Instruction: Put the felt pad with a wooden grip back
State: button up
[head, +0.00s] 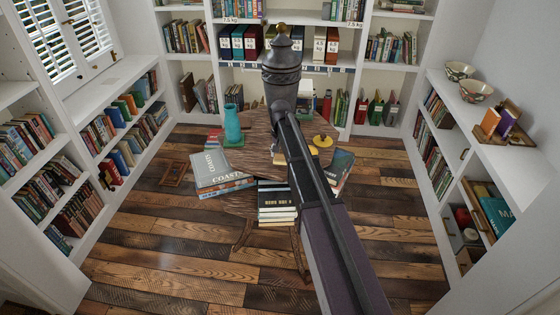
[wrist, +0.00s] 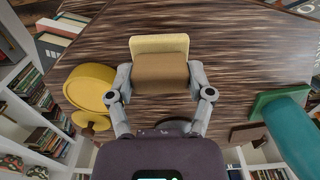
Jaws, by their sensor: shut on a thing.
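The felt pad with a wooden grip (wrist: 160,48) shows in the wrist view as a pale yellow slab with a brown wooden block (wrist: 160,75) on its near side. My gripper (wrist: 160,82) is shut on the brown block, one grey finger at each side. The pad is over the dark wooden tabletop (wrist: 220,45); I cannot tell whether it touches it. In the head view my arm hides the gripper and most of what it holds.
A teal vase (head: 233,123) stands on the table's left, also in the wrist view (wrist: 290,130). A yellow round object (head: 322,141) is right of my arm, also in the wrist view (wrist: 88,90). Books (head: 222,170) lie around the table. Bookshelves (head: 110,135) line the walls.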

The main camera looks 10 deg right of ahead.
aim_at(281, 152)
jog(key=shift+f+b, duration=0.85)
jog(key=shift+f, duration=0.35)
jog(key=shift+f, duration=0.15)
jog(key=o, duration=1)
jog(key=shift+r, duration=0.25)
notch_tip(281, 152, up, 12)
jog(key=p, duration=1.2)
jog(key=shift+s, duration=0.1)
jog(key=s+n, duration=0.3)
jog(key=s, duration=2.6)
jog(key=shift+a+n, duration=0.15)
jog(key=shift+n, duration=0.15)
